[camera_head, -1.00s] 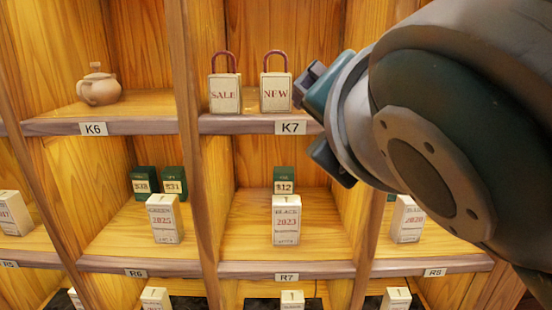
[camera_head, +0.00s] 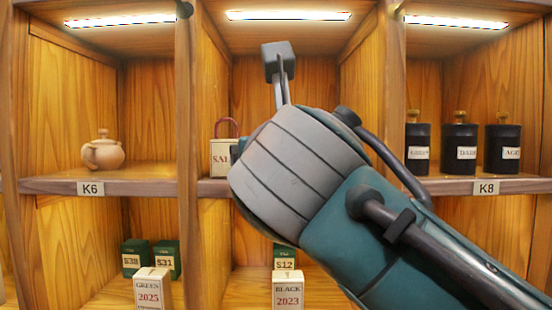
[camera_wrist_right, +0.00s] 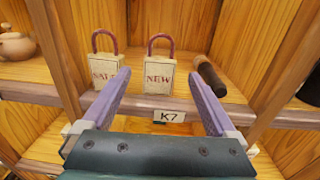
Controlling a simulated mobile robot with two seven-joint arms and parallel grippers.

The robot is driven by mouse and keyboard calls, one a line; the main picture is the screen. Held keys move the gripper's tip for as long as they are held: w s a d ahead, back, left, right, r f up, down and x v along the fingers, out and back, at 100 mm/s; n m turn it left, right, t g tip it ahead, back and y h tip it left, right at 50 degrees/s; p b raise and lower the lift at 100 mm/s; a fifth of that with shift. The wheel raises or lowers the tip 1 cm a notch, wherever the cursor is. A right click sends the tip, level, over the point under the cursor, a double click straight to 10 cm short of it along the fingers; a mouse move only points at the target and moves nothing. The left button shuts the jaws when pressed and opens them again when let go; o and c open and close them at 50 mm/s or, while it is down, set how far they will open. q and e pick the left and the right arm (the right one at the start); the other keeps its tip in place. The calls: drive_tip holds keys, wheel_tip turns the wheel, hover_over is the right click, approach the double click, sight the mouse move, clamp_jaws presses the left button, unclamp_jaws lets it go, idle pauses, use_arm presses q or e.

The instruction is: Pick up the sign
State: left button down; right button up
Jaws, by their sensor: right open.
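Two cream block signs with red arched handles stand on the K7 shelf. The SALE sign (camera_head: 221,158) is partly covered by my right arm in the head view; it also shows in the wrist view (camera_wrist_right: 104,70). The NEW sign (camera_wrist_right: 159,77) is right of it in the wrist view and hidden behind my arm in the head view. My right gripper (camera_wrist_right: 158,84) is open and empty. Its fingers point toward the shelf, with the NEW sign lying ahead between them. My left gripper is in neither view.
A dark cylinder (camera_wrist_right: 210,78) lies right of the NEW sign. Upright dividers flank the compartment, and the shelf edge (camera_wrist_right: 222,115) runs below. A clay teapot (camera_head: 103,152) stands on K6. Black canisters (camera_head: 459,147) stand on K8. Boxes (camera_head: 153,288) stand on the shelf below.

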drive_tip(key=shift+w+a+f, duration=0.1)
drive_tip(key=shift+w, duration=1.55)
drive_tip(key=c, duration=1.5)
drive_tip(key=shift+o, duration=0.2)
wheel_tip(320, 180, up, 10)
